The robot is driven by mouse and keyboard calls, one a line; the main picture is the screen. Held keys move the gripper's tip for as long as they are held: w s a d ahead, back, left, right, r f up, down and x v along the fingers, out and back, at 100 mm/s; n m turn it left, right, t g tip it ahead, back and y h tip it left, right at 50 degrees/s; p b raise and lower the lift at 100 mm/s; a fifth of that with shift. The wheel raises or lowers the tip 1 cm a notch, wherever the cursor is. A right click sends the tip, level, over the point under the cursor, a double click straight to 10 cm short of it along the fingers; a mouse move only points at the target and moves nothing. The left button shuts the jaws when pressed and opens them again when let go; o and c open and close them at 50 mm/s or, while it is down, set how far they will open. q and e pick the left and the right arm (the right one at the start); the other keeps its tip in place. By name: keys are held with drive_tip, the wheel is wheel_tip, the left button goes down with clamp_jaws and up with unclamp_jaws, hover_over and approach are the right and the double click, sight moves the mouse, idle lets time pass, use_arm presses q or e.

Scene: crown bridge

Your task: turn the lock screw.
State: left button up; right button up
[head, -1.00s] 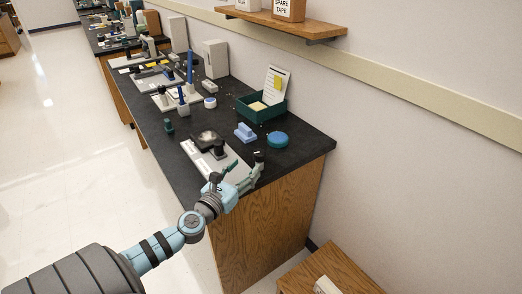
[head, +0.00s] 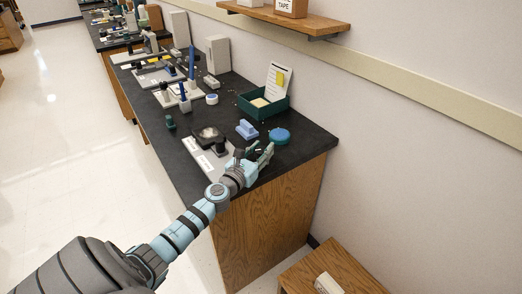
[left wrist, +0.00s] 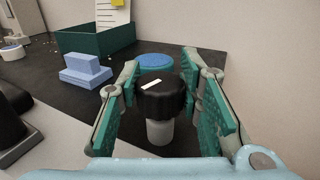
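The lock screw shows in the left wrist view as a black ribbed knob (left wrist: 165,98) with a white mark on top, on a pale grey stem. In the head view my gripper mostly hides it. My left gripper (head: 257,152) is at the near end of the grey base plate (head: 197,154). My right gripper is not in view.
A round blue-topped item (head: 279,135) lies just beyond the gripper. A blue block (head: 247,130) and a dark green tray (head: 265,109) stand behind. The bench's front right edge is close.

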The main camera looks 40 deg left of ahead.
use_arm(q)
drive_tip(key=shift+c, duration=0.7)
drive_tip(key=shift+y, duration=0.3)
